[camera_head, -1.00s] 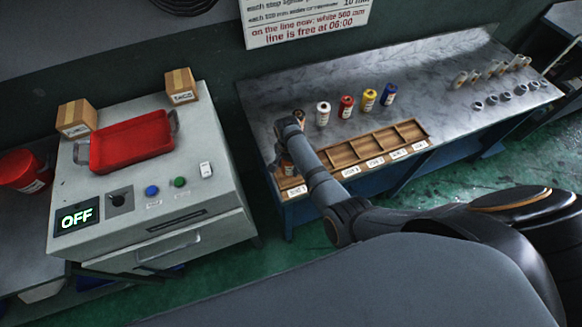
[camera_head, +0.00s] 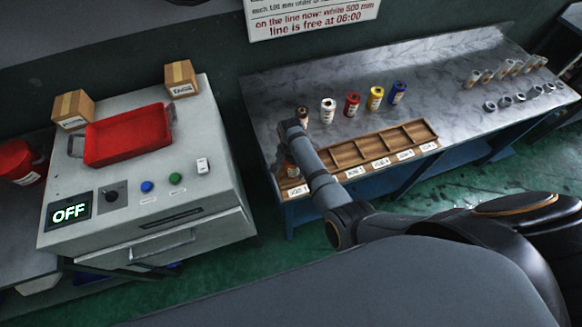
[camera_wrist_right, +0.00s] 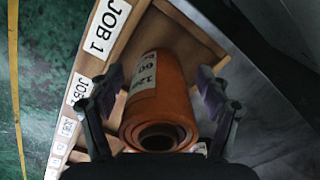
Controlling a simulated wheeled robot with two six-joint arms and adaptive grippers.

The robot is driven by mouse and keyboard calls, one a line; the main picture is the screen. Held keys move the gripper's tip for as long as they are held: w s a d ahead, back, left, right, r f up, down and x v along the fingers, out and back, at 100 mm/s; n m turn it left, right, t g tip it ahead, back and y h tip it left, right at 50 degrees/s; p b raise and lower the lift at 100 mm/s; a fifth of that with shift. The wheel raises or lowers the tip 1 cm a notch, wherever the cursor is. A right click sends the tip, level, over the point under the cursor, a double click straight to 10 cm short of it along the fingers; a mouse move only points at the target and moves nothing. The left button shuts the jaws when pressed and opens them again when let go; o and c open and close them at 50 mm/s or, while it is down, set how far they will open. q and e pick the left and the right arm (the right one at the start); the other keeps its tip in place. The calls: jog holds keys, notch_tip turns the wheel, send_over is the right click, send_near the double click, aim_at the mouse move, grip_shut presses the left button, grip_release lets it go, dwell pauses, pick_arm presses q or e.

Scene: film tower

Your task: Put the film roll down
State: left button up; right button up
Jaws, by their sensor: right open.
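An orange film roll (camera_wrist_right: 172,95) with a white label stands in the JOB 1 compartment of the wooden tray, its hollow end facing the right wrist camera. It also shows in the head view (camera_head: 291,169), partly hidden by my arm. My right gripper (camera_wrist_right: 160,80) is open, with one finger on each side of the roll. I cannot tell whether either finger touches it. The wooden divided tray (camera_head: 372,136) lies along the bench's front edge, with its other compartments empty. My left gripper is not in view.
Behind the tray stand white (camera_head: 328,111), red (camera_head: 352,104), yellow (camera_head: 375,98) and blue (camera_head: 397,93) rolls, and a dark-topped roll (camera_head: 302,115) close to my arm. A grey machine (camera_head: 215,140) with a red tray (camera_head: 128,135) stands left, across a gap.

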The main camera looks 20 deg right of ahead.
notch_tip(320, 180, up, 6)
jog(key=p, duration=0.5)
jog(key=shift+r+p, duration=0.15)
jog(key=shift+p, duration=0.15)
jog(key=shift+w+r, duration=0.1)
jog(key=shift+r, duration=0.25)
jog(key=shift+r+b, duration=0.35)
jog(key=shift+r, duration=1.95)
